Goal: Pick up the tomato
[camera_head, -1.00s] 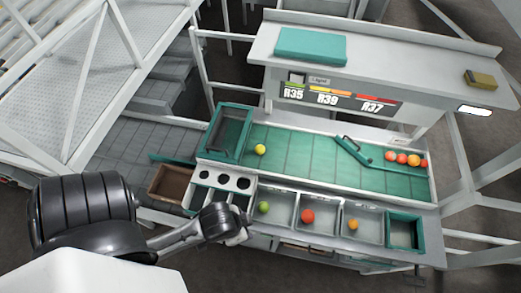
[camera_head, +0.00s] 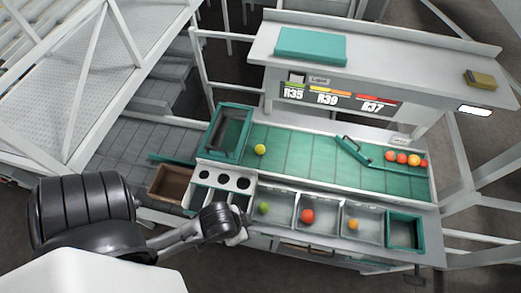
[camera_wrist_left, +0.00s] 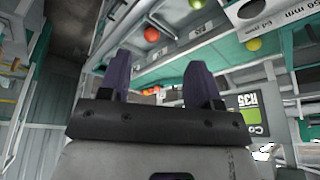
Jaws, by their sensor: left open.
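Several tomatoes are in the head view. A yellow tomato (camera_head: 260,149) lies alone on the left of the green belt (camera_head: 300,160). A row of orange-red tomatoes (camera_head: 402,158) rests at the belt's right end. A green tomato (camera_head: 263,207), a red tomato (camera_head: 307,216) and an orange tomato (camera_head: 353,224) lie in separate grey bins. My left gripper's fingers (camera_wrist_left: 160,80) are apart and empty in the left wrist view, with the red tomato (camera_wrist_left: 151,33) beyond them. In the head view, my left wrist is in front of the bench's left part and hides the fingers. My right gripper is not in view.
A sizing plate with round holes (camera_head: 224,181) is left of the bins. An empty green-rimmed bin (camera_head: 405,231) stands at the right end. A green diverter bar (camera_head: 350,150) crosses the belt. A brown crate (camera_head: 172,184) sits at the left. A shelf (camera_head: 390,60) overhangs the belt.

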